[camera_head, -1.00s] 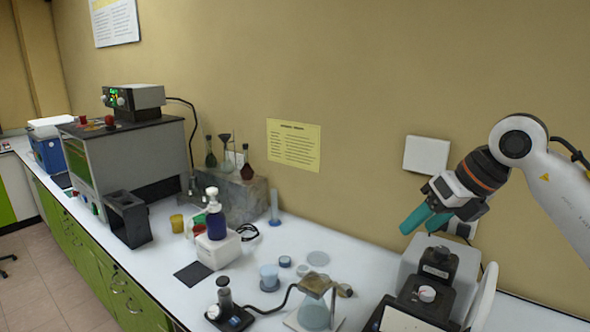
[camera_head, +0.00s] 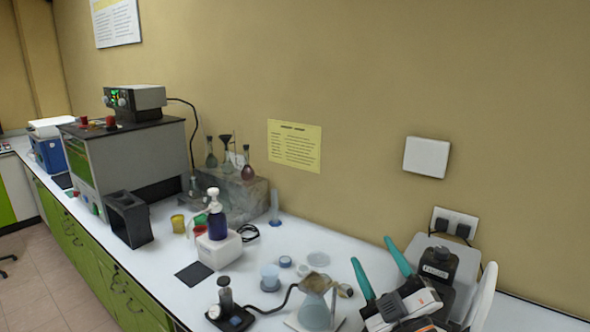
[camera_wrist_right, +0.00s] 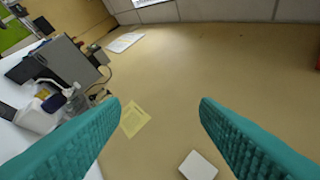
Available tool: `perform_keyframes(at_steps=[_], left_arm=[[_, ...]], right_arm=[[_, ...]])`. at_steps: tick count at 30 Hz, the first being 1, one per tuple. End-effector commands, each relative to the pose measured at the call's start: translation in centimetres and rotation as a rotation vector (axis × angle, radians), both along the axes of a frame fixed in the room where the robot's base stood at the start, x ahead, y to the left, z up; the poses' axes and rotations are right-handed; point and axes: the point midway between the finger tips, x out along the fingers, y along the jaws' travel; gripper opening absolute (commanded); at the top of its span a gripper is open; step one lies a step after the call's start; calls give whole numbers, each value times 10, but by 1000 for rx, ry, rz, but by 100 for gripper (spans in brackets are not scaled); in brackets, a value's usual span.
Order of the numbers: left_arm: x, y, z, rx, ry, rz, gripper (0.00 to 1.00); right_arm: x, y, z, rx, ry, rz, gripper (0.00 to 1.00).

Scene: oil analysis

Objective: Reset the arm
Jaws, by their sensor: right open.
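My right gripper (camera_head: 376,265) is at the lower right of the head view, in front of the grey and black instrument (camera_head: 438,264). Its two teal fingers point up and stand apart with nothing between them. In the right wrist view the fingers (camera_wrist_right: 160,115) are also spread and empty, with the tan wall beyond. The gripper hides part of the instrument. My left gripper is in neither view.
The white bench (camera_head: 175,290) holds a glass flask (camera_head: 314,312), a purple bottle (camera_head: 217,224), a black frame box (camera_head: 129,219) and a large grey machine (camera_head: 140,160). A socket (camera_head: 454,223) and a white wall box (camera_head: 426,157) are on the wall.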

Motion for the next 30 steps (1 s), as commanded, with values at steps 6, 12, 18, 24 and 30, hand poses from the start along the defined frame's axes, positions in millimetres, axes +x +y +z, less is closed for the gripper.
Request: perform_keyframes(at_steps=[6,12,18,24,30], left_arm=[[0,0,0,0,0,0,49],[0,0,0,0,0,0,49],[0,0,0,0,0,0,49],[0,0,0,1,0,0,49],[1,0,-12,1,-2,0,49]], right_arm=[[-39,-59,-147,291,628,-268,56],[-127,-76,-254,412,1149,-428,56],[-204,-75,-303,450,1483,-499,56],[-270,-69,-325,461,1742,-535,56],[-263,-67,-385,451,1782,-544,56]])
